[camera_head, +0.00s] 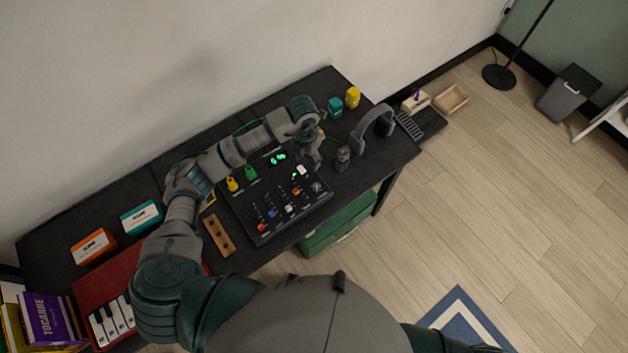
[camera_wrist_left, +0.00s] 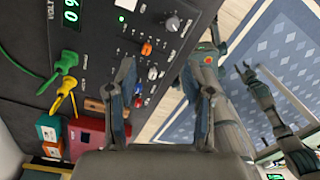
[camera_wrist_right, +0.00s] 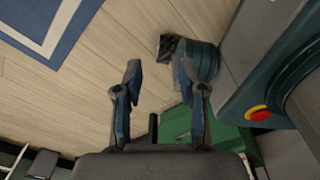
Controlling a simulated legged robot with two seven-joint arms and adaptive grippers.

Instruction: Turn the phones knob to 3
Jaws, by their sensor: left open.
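The black mixer panel (camera_head: 258,217) lies on the dark bench with several knobs and sliders on it. A round grey knob (camera_head: 317,187) sits near its right edge; it also shows in the left wrist view (camera_wrist_left: 172,23), beyond the fingertips. Its label and scale are too small to read, so I cannot tell its setting or confirm it is the phones knob. My left gripper (camera_head: 314,155) is open and empty above the panel's far right part, apart from that knob. My right gripper (camera_wrist_right: 159,75) is open and empty over the floor, away from the panel.
A keyboard (camera_head: 110,322) is at the left. A green drawer box (camera_head: 340,222) is under the bench.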

